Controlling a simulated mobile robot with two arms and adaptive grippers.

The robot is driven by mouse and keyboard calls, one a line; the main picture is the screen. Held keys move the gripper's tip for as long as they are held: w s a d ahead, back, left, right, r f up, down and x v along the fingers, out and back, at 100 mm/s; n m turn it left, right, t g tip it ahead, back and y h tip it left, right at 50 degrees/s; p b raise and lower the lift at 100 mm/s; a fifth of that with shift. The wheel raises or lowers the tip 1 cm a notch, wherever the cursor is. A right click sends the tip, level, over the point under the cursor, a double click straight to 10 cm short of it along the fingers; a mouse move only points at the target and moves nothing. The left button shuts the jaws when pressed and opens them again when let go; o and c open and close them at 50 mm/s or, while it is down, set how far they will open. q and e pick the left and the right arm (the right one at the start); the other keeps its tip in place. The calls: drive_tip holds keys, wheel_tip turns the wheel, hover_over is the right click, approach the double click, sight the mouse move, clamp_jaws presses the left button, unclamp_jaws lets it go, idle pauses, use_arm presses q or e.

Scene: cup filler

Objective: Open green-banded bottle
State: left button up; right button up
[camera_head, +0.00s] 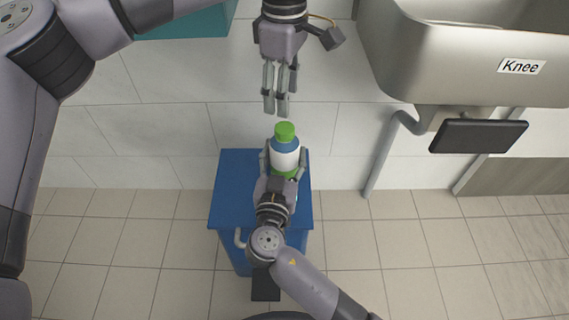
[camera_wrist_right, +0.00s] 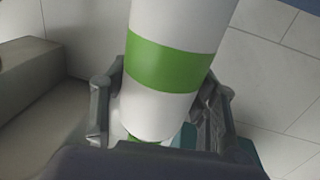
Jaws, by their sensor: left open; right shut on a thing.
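The green-banded bottle (camera_head: 286,154) is white with a green cap (camera_head: 285,131) and a blue shoulder. It stands upright over the blue cabinet; I cannot tell whether it touches the top. My right gripper (camera_head: 280,165) is shut around its body. In the right wrist view the white body with its green band (camera_wrist_right: 168,66) fills the middle, between the fingers (camera_wrist_right: 160,108). The cap is on the bottle. My left gripper (camera_head: 278,103) hangs above the cap with its fingers pointing down, open and empty, apart from the cap.
The blue cabinet (camera_head: 232,190) stands against the tiled wall. A metal sink labelled Knee (camera_head: 440,65) with a pipe (camera_head: 383,160) and a dark panel (camera_head: 478,136) is at the right. A teal surface (camera_head: 190,25) is at the top left. The floor at both sides is clear.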

sight(285, 127)
clamp_jaws()
use_arm(q)
drive_tip(key=m, duration=1.3)
drive_tip(key=shift+f+m, duration=0.3)
drive_tip(key=shift+f, duration=0.25)
wheel_tip(285, 127, down, 7)
drive_tip(key=shift+c, duration=0.6)
